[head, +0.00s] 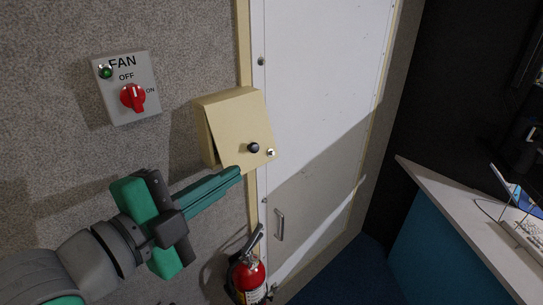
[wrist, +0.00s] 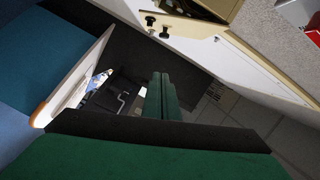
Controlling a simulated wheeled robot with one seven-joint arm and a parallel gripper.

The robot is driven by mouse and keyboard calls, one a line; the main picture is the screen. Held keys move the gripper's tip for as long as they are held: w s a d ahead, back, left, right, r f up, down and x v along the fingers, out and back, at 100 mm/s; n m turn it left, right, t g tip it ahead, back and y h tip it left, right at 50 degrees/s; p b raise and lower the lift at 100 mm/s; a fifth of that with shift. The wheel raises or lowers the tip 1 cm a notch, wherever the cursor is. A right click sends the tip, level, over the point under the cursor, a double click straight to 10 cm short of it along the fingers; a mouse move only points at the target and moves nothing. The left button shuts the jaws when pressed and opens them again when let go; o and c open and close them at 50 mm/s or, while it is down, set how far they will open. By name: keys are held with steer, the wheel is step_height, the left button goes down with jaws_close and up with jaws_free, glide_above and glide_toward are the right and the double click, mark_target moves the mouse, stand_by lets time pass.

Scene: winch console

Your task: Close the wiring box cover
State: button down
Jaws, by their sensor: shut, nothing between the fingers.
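The wiring box (head: 228,104) is a cream box on the grey wall beside the white door. Its cover (head: 238,128) stands ajar, with a narrow dark gap along the left side that widens toward the bottom. Part of the box also shows at the top of the wrist view (wrist: 218,8), with a dark opening. My gripper (head: 238,171) is shut and empty, its tips close to the cover's lower edge; I cannot tell if they touch. The wrist view shows its green fingers together (wrist: 160,76).
A grey fan switch (head: 128,88) with a red knob is on the wall at upper left. A red fire extinguisher (head: 247,277) hangs below the box. The white door (head: 320,90) is to the right, and a desk (head: 470,225) stands further right.

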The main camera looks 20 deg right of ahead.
mark_target(248, 155)
steer(key=shift+w+d+f, duration=0.4)
steer(key=shift+w+d, duration=0.8)
steer(key=shift+w, duration=0.3)
steer(key=shift+w+d+f, duration=0.45)
steer(key=shift+w+d, duration=0.7)
steer(key=shift+w, duration=0.4)
steer(key=shift+w+d+f, duration=0.4)
steer(key=shift+w+d, duration=0.8)
steer(key=shift+w, duration=0.3)
steer(key=shift+a, duration=0.15)
